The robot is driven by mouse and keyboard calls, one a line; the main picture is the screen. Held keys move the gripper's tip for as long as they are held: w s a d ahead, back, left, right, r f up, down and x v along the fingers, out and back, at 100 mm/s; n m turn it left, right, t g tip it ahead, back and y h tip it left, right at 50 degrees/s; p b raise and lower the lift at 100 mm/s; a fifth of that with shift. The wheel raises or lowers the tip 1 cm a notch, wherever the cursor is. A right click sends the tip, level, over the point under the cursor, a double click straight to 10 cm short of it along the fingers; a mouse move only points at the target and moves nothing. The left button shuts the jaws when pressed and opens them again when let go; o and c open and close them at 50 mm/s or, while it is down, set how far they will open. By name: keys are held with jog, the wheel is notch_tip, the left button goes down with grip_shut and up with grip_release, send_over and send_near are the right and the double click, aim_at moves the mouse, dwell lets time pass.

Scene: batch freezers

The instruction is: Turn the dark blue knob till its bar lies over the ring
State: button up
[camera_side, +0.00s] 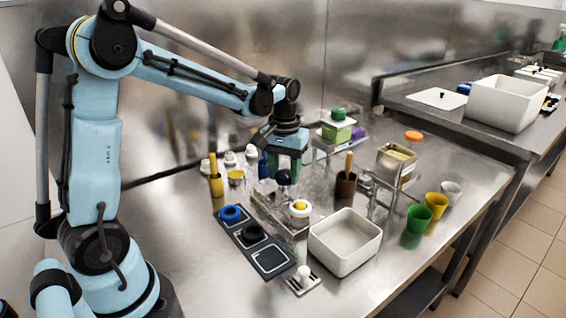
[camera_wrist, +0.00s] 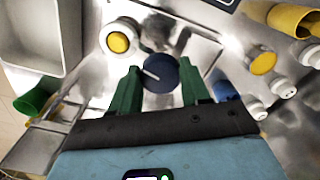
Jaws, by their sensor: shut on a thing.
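The dark blue knob (camera_side: 284,177) sits on a metal panel below my gripper (camera_side: 286,168). In the wrist view, the knob (camera_wrist: 163,70) lies between the two green fingers of my gripper (camera_wrist: 160,84), which is shut on its sides. A short pale bar mark on the knob's top (camera_wrist: 151,74) slants toward the upper left of that view. I cannot make out the ring in either view.
A yellow button in a white collar (camera_side: 300,206) is close beside the knob. A white bin (camera_side: 345,257), a dark tray with a blue ring-shaped piece (camera_side: 231,213), and a brown cup (camera_side: 345,187) stand around. Green and yellow cups stand at right.

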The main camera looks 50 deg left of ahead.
jog(key=shift+n, duration=1.4)
jog(key=o, duration=1.1)
jog(key=shift+c, duration=0.2)
notch_tip(320, 180, up, 12)
jog(key=shift+d, duration=0.1)
